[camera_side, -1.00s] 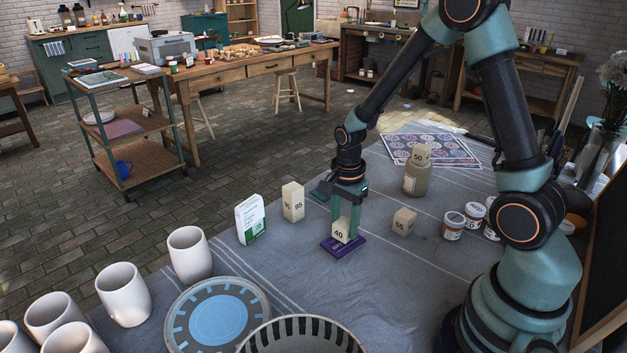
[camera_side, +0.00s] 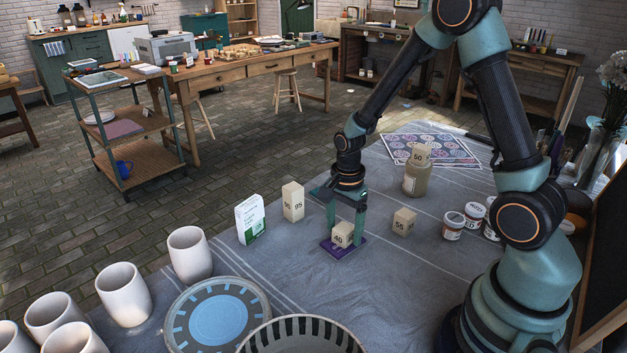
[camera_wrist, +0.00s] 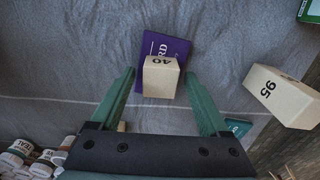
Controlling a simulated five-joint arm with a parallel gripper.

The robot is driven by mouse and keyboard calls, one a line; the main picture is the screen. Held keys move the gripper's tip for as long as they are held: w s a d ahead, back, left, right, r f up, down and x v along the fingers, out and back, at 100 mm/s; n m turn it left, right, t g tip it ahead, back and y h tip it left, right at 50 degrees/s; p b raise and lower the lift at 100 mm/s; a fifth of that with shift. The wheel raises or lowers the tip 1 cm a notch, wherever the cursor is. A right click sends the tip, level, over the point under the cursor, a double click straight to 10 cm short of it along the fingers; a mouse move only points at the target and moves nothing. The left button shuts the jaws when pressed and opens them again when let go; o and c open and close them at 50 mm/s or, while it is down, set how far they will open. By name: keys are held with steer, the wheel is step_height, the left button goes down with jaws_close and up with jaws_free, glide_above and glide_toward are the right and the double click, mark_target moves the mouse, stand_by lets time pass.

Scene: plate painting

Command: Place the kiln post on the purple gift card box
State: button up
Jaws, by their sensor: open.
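The purple gift card box (camera_side: 335,251) lies flat on the grey cloth; it also shows in the wrist view (camera_wrist: 177,44). A beige kiln post marked 40 (camera_side: 342,235) stands on the box, and the wrist view shows its top (camera_wrist: 161,77) overlapping one part of the box. My gripper (camera_side: 346,232) is open, with its fingers on either side of the post. In the wrist view a gap shows between the post and both fingers (camera_wrist: 160,75).
A post marked 95 (camera_side: 293,202) and a white-green carton (camera_side: 250,219) stand to the left. A post marked 55 (camera_side: 404,221) stands to the right. A post marked 50 (camera_side: 421,155) sits on a jar (camera_side: 417,180) behind. Paint jars (camera_side: 453,226) stand further right.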

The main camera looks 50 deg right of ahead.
step_height(320, 180, up, 11)
step_height(320, 180, up, 7)
steer(key=n+t, duration=0.2)
steer(key=n, duration=0.6)
glide_above(344, 227)
steer(key=s+a, duration=0.3)
steer(key=s+a+r+n+t, duration=0.3)
steer(key=s+r+n, duration=0.1)
steer(key=n, duration=0.6)
steer(key=shift+s+a+r+t, duration=0.15)
steer(key=shift+a+t, duration=0.05)
steer(key=shift+t, duration=0.1)
